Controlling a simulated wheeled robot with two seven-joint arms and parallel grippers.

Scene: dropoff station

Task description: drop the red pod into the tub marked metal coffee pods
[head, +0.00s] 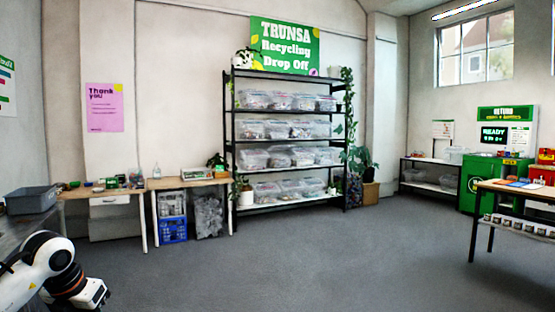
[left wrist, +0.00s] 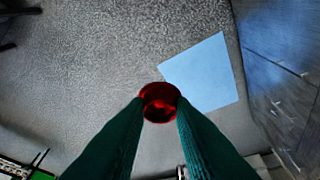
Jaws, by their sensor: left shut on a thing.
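The red pod (left wrist: 159,102) is small and round and sits between the tips of my left gripper (left wrist: 160,108) in the left wrist view. The two green fingers are shut on it and hold it above a grey surface. In the head view my left arm comes in at the lower left, and its fingertips and the pod cannot be made out. A shelf rack (head: 287,142) at the back wall bears rows of clear tubs (head: 278,129). Their labels are too small to read, so I cannot tell which is for metal coffee pods. My right gripper is not in view.
A wooden table (head: 100,192) with small items and a grey bin (head: 32,200) stand at the left. A green return machine (head: 483,182) and another table (head: 515,188) stand at the right. The grey floor (head: 290,260) between is clear. A pale blue sheet (left wrist: 205,75) shows beyond the pod.

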